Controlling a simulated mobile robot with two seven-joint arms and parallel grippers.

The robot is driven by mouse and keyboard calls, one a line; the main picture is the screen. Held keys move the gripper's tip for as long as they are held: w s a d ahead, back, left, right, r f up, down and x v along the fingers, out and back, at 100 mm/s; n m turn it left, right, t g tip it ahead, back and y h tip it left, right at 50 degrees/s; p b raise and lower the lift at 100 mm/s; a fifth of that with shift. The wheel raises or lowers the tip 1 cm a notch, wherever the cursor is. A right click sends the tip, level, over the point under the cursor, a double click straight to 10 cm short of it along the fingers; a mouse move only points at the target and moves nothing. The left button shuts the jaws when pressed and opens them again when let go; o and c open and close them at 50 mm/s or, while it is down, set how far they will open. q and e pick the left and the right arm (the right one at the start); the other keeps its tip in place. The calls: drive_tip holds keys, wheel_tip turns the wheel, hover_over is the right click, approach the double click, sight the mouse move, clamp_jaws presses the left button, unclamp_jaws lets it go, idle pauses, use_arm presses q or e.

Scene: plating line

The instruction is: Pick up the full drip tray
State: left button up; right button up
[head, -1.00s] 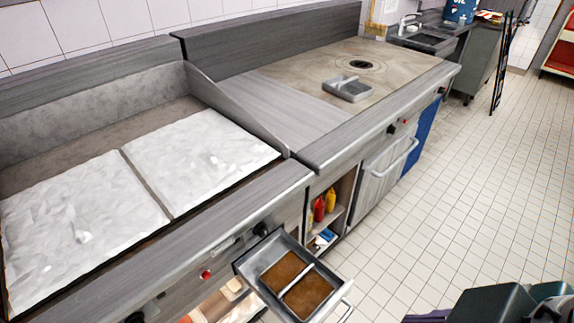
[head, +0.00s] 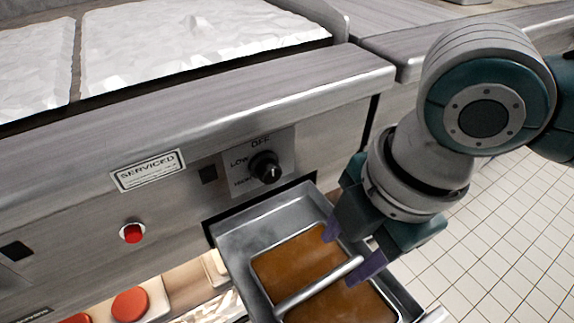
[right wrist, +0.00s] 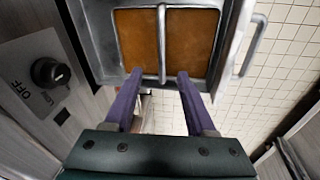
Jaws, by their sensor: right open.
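The drip tray (head: 240,235) is a grey metal pan pulled out of the griddle front, with brown liquid in it. A metal bar handle (head: 318,285) runs across its middle, over the liquid. My right gripper (head: 350,252) is above the tray, its two purple fingers pointing down at the bar. In the right wrist view the fingers (right wrist: 158,82) are apart, one on each side of the bar (right wrist: 162,45), with nothing clearly held. I cannot tell whether they touch the bar. The tray (right wrist: 90,45) lies just beyond the fingertips there. My left gripper is not in view.
The griddle front has a black knob (head: 265,168) and a red button (head: 132,233). The tiled floor (head: 500,250) to the right is clear.

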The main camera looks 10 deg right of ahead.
sight(323, 281)
drive_tip(key=shift+w+d+f, duration=0.2)
drive_tip(key=shift+w+f, duration=0.1)
drive_tip(key=shift+f, duration=0.15)
drive_tip(key=shift+w+d+f, duration=0.15)
drive_tip(key=shift+w+f, duration=0.1)
drive_tip(key=shift+f, duration=0.2)
drive_tip(key=shift+w+f+b, duration=0.2)
drive_tip(key=shift+f+b, duration=0.15)
drive_tip(key=shift+b, duration=0.1)
drive_tip(key=f, duration=0.2)
drive_tip(key=f+b, duration=0.1)
drive_tip(key=f, duration=0.1)
drive_tip(key=shift+a+b, duration=0.3)
drive_tip(key=shift+a, duration=0.1)
drive_tip(key=f+b, duration=0.1)
drive_tip(key=f, duration=0.1)
drive_tip(key=a+f+b, duration=0.1)
drive_tip(key=f, duration=0.2)
drive_tip(key=shift+s+a, duration=0.1)
drive_tip(key=shift+s, duration=0.1)
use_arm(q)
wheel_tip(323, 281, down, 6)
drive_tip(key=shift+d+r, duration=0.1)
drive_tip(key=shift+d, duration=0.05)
use_arm(e)
drive_tip(key=shift+c, duration=0.2)
clamp_jaws()
